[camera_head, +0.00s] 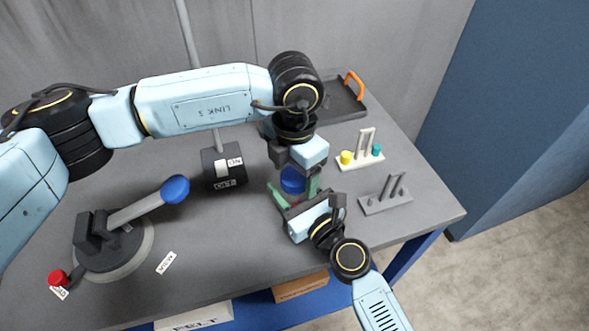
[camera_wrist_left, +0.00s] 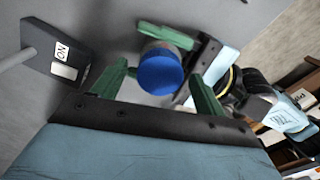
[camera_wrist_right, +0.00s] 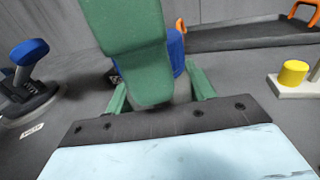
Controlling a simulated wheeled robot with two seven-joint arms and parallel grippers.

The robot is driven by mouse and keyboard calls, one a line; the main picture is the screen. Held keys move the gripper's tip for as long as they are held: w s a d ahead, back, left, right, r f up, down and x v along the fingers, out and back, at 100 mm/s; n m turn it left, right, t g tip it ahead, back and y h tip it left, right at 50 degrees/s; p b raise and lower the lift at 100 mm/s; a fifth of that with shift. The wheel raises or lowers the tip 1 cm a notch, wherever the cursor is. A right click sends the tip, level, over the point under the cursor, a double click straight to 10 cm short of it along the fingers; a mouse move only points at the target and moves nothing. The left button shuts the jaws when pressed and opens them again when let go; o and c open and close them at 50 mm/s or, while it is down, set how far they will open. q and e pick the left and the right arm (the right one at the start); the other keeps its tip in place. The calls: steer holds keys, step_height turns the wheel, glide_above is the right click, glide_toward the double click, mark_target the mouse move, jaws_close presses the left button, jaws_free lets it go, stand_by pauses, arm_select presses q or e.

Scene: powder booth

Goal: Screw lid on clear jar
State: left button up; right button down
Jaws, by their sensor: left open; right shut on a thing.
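The blue lid (camera_head: 292,180) sits at the top of the jar, between my two grippers; it also shows in the left wrist view (camera_wrist_left: 160,74). I cannot tell whether it is threaded on. The clear jar is mostly hidden by the lid and green fingers. My left gripper (camera_wrist_left: 160,88) comes from above and is open, with one finger on each side of the lid and apart from it. My right gripper (camera_wrist_right: 160,92) is shut on the jar low from the side. A left finger blocks much of the right wrist view, where part of the lid (camera_wrist_right: 175,52) shows behind it.
A black switch box (camera_head: 223,168) stands left of the jar. A blue-handled lever (camera_head: 140,208) and red button (camera_head: 58,278) are further left. A white rack with yellow and teal pieces (camera_head: 362,158), a grey rack (camera_head: 386,202) and an orange-handled tray (camera_head: 345,98) are on the right.

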arm_select(q)
step_height(320, 180, up, 12)
stand_by(0.5)
arm_select(e)
steer(key=shift+c, duration=2.3)
jaws_free()
steer(key=b+v, duration=0.2)
steer(key=v, duration=1)
steer(key=shift+s+d+f, duration=0.1)
steer(key=shift+s+f, duration=0.1)
steer(key=shift+s, duration=0.05)
steer(key=shift+s+d+r, duration=0.15)
steer(key=shift+s+d, duration=0.15)
steer(key=shift+s, duration=0.1)
arm_select(q)
step_height(320, 180, down, 2)
steer(key=shift+f, duration=0.25)
steer(key=shift+r, duration=0.1)
